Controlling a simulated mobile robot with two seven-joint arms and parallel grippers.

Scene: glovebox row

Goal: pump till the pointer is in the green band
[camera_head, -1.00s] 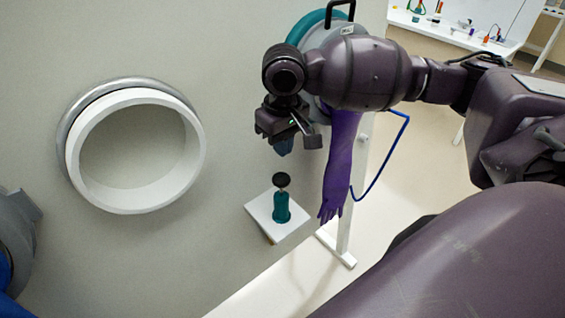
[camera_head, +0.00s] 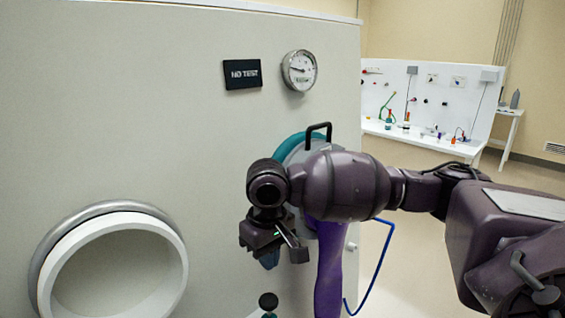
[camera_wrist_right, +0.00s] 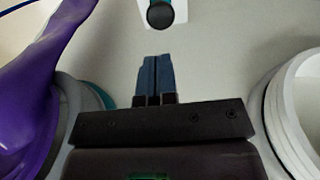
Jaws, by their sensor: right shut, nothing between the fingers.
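The round pressure gauge (camera_head: 299,70) is on the panel's upper right in the head view. Its dark pointer points left; a green band is too small to make out. The pump's black knob (camera_head: 268,301) shows at the bottom edge of the head view, its body mostly cut off. In the right wrist view the knob (camera_wrist_right: 160,15) is at the top, beyond the fingertips and apart from them. My right gripper (camera_head: 270,262) is above the knob; in its wrist view the blue fingers (camera_wrist_right: 157,62) are together and empty. My left gripper is out of view.
A purple glove (camera_head: 328,270) hangs from the teal-ringed port (camera_head: 290,147) beside my right gripper. A white open port ring (camera_head: 60,262) is at lower left. A "NO TEST" sign (camera_head: 242,74) is left of the gauge. A blue hose (camera_head: 376,270) hangs right of the glove.

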